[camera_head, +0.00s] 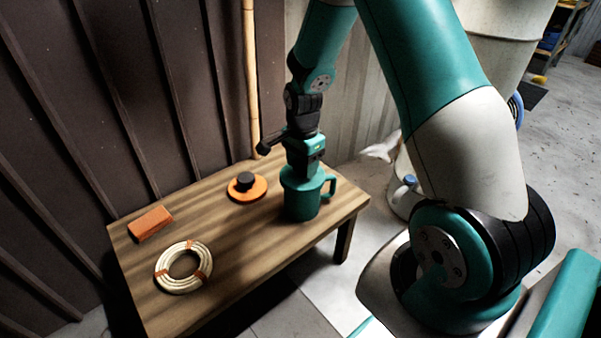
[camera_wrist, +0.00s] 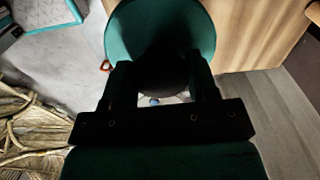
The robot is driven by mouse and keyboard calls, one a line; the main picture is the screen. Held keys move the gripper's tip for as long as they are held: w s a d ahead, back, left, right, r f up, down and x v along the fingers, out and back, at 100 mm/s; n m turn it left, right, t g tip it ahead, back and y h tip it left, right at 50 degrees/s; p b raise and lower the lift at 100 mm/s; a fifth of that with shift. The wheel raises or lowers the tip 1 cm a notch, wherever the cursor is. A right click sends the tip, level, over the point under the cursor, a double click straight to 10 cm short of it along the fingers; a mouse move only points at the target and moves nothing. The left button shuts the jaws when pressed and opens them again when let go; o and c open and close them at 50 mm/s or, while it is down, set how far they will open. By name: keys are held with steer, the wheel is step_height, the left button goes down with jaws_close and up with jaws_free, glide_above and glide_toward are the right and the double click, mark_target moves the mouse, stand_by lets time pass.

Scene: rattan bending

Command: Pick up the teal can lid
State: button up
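A teal can (camera_head: 301,204) with a handle at its right side stands upright near the right end of the table. My gripper (camera_head: 303,170) points straight down at the top of the can, and hides most of the lid in the head view. In the wrist view, the round teal lid (camera_wrist: 122,30) lies beyond my gripper (camera_wrist: 162,78). The two fingers are apart, with a dark rounded shape between them, perhaps the lid's knob. Shadow hides whether the fingers touch it. No gap shows between lid and can.
The wooden table (camera_head: 225,225) also holds an orange block (camera_head: 150,223), a coil of pale rattan (camera_head: 167,273) with orange ties, and an orange disc (camera_head: 247,194) with a black top. A bamboo pole (camera_head: 250,75) stands behind the table, against the dark wall.

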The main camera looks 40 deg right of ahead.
steer(key=shift+c, duration=0.7)
steer(key=shift+r, duration=0.1)
step_height(320, 180, up, 19)
steer(key=p, duration=1.1)
glide_above(302, 163)
step_height(302, 163, down, 10)
steer(key=shift+f, duration=0.25)
step_height(302, 163, down, 6)
steer(key=b, duration=0.4)
steer(key=shift+r, duration=0.25)
steer(key=shift+f+b, duration=0.45)
steer(key=shift+f, duration=0.2)
steer(key=shift+d+f, duration=0.1)
steer(key=shift+f, duration=0.85)
stand_by(0.4)
steer(key=o, duration=1.4)
